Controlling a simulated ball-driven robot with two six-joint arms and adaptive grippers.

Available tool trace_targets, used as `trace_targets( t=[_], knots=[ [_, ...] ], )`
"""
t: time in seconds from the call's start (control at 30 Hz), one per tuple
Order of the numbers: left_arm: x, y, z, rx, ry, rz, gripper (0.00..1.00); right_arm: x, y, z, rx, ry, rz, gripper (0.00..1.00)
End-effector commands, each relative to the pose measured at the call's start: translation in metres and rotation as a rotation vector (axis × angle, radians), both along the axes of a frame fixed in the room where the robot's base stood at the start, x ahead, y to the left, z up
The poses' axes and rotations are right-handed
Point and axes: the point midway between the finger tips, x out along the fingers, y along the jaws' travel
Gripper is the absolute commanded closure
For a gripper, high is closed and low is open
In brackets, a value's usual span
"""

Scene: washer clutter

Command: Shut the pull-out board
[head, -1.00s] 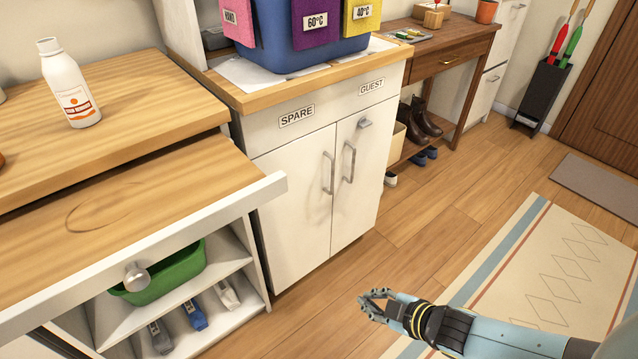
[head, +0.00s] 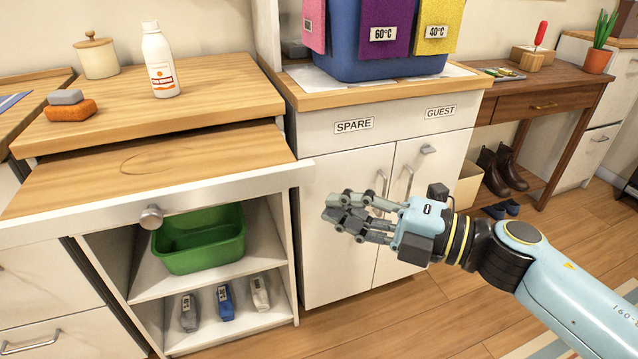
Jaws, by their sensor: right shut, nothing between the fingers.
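The pull-out board (head: 90,182) sticks out from under the wooden counter top at the left in the head view. It has a wood surface, a white front edge and a round metal knob (head: 151,217). Nothing lies on the board. My right gripper (head: 332,212) is shut and empty, to the right of the board's front corner and in front of the white cabinet doors. It looks apart from the board. My left gripper is not in view.
A white bottle (head: 160,62), a lidded jar (head: 97,56) and sponges (head: 69,106) stand on the counter (head: 220,95). Under the board, a green basin (head: 200,240) sits on an open shelf. The white cabinet (head: 330,260) is close behind my right gripper.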

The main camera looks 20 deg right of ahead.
Motion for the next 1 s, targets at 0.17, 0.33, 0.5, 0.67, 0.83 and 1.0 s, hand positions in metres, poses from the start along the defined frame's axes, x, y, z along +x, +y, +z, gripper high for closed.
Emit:
trace_targets(
  t=[0.17,0.33,0.5,0.67,0.83,1.0],
  knots=[
    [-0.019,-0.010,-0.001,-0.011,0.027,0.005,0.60,0.029,0.018,0.000,0.000,-0.001,-0.001,1.00],
    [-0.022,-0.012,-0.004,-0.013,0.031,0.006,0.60,0.049,0.018,-0.001,0.001,0.000,-0.001,1.00],
    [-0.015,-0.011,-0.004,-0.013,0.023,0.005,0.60,0.057,0.018,0.000,0.001,0.001,-0.001,1.00],
    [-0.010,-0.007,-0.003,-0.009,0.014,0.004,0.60,0.058,0.017,0.000,0.001,0.001,-0.001,1.00],
    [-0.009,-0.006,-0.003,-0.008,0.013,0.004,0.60,0.058,0.017,0.000,0.001,0.001,-0.001,1.00],
    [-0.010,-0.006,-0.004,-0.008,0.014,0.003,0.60,0.068,0.017,0.000,0.001,0.000,-0.002,1.00]
  ],
)
